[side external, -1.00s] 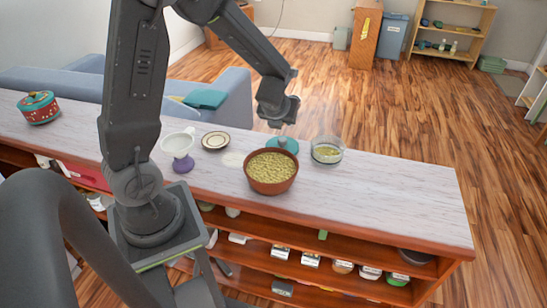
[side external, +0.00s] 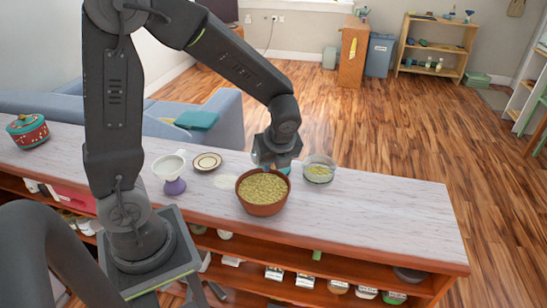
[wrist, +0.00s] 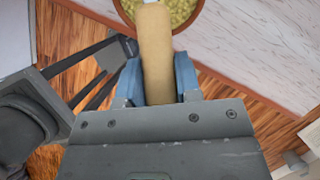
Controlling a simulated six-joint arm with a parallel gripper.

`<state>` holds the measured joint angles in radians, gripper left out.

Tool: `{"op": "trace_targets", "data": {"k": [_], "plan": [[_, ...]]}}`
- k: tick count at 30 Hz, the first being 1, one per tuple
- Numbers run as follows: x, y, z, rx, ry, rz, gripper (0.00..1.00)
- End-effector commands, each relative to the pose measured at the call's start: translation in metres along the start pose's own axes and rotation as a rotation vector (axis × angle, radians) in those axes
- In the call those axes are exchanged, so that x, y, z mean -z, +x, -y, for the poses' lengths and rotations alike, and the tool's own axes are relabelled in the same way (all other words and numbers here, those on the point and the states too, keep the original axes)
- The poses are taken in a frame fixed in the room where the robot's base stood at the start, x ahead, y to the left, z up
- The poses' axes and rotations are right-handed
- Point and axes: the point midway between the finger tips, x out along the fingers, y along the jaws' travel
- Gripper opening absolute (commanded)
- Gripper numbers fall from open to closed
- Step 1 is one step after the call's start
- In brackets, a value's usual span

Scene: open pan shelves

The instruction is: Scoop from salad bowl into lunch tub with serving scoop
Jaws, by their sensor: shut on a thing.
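The salad bowl (side external: 263,208) is brown and full of yellow-green bits; it stands on the counter. Its rim (wrist: 197,14) shows at the top of the wrist view. My gripper (wrist: 157,82) has blue fingers shut on the tan handle of the serving scoop (wrist: 155,50). The handle points toward the bowl; the scoop's head is mostly hidden. In the side view my gripper (side external: 276,152) is low, just above the bowl's far edge. The lunch tub (side external: 319,175) is clear, has some yellow-green bits in it, and stands right of and behind the bowl.
A red pot with a teal lid (side external: 29,138) is far left. The counter's right part (side external: 390,215) is clear.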

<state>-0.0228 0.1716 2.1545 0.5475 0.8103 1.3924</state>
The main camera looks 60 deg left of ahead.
Motion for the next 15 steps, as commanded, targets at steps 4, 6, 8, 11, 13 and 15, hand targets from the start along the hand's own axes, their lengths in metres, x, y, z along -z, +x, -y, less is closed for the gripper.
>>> {"op": "trace_targets", "data": {"k": [4, 6, 8, 11, 13, 15], "plan": [[0.0, 0.0, 0.0, 0.0, 0.001, -0.001, 0.0], [0.0, 0.002, 0.0, -0.002, 0.001, -0.007, 0.0], [0.001, 0.005, 0.0, -0.004, 0.001, -0.017, 0.0], [0.001, 0.012, 0.0, -0.005, 0.002, -0.04, 0.0], [0.002, 0.018, 0.0, -0.004, 0.002, -0.061, 0.0], [0.003, 0.024, 0.0, -0.005, 0.001, -0.082, 0.0]]}}
